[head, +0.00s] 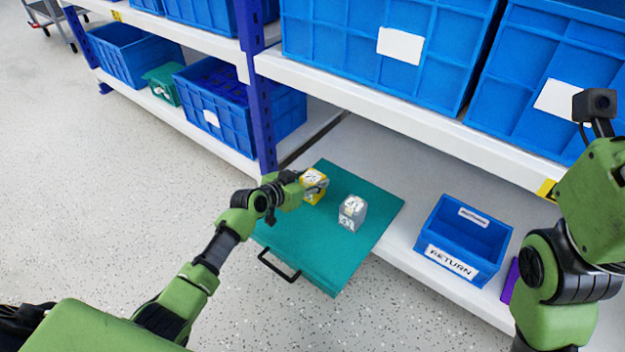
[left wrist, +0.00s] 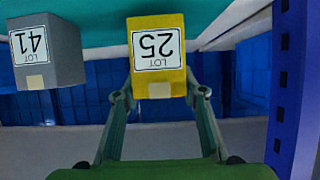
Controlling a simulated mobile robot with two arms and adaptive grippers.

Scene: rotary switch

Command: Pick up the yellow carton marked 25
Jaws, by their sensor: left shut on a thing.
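The yellow carton (head: 314,187) is at the far left part of the teal board (head: 310,255) in the head view. In the left wrist view the yellow carton (left wrist: 157,55) shows its "LOT 25" label upside down. My left gripper (head: 303,186) is shut on it, with one finger on each side in the left wrist view (left wrist: 160,94). I cannot tell whether the carton touches the board. A grey carton marked 41 (head: 352,212) stands apart on the board, and also shows in the left wrist view (left wrist: 45,50). My right gripper is not in view.
A blue "RETURN" bin (head: 462,240) sits on the lower white shelf right of the board. A purple item (head: 510,281) is beside it. Large blue crates (head: 390,50) fill the shelf above. A blue rack post (head: 262,110) stands near the carton.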

